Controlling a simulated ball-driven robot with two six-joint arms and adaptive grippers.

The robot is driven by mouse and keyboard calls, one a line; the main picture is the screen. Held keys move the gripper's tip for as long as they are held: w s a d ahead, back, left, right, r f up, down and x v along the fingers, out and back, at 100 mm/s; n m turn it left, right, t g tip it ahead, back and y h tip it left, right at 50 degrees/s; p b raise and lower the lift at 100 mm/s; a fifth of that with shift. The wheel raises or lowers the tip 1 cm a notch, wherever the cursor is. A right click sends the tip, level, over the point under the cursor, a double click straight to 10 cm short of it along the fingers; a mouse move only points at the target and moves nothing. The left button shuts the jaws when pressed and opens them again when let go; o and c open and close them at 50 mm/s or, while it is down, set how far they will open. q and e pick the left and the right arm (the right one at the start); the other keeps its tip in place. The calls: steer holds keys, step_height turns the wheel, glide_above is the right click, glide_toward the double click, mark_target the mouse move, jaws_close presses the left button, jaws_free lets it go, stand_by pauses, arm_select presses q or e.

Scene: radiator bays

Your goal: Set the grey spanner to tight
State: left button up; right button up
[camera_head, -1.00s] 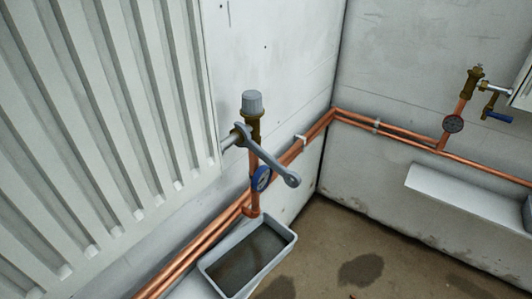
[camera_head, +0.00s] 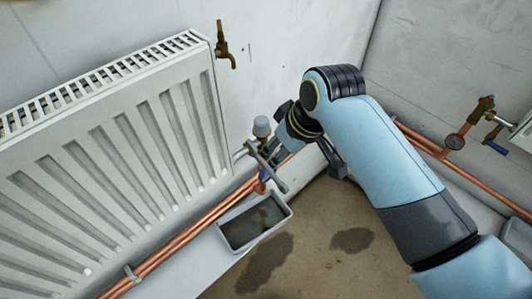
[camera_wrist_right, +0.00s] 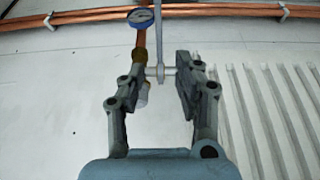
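The grey spanner (camera_head: 271,174) sits with its jaw at the brass valve by the radiator's right end, its handle slanting down to the right. In the right wrist view its handle (camera_wrist_right: 160,38) runs up from the union. A pale grey cap (camera_head: 261,127) tops the valve. A blue-rimmed gauge (camera_wrist_right: 141,17) is on the copper pipe beside it. My right gripper (camera_head: 284,143) is just behind the valve, partly hidden by its own wrist. In the wrist view its fingers (camera_wrist_right: 163,82) stand apart, the union showing between them; contact is unclear. My left gripper is out of view.
A white radiator (camera_head: 120,150) fills the left. Copper pipes (camera_head: 180,240) run low along the wall. A grey tray (camera_head: 265,237) lies under the valve. A brass tap (camera_head: 222,45) is on the wall above. Another valve with a blue handle (camera_head: 496,147) is at right.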

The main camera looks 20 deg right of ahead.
mark_target(267, 167)
steer(key=b+x, duration=0.1)
steer(key=x, duration=0.9)
steer(key=shift+d+f, duration=0.1)
steer(key=shift+f, duration=0.25)
steer(key=shift+c, duration=0.4)
jaws_close()
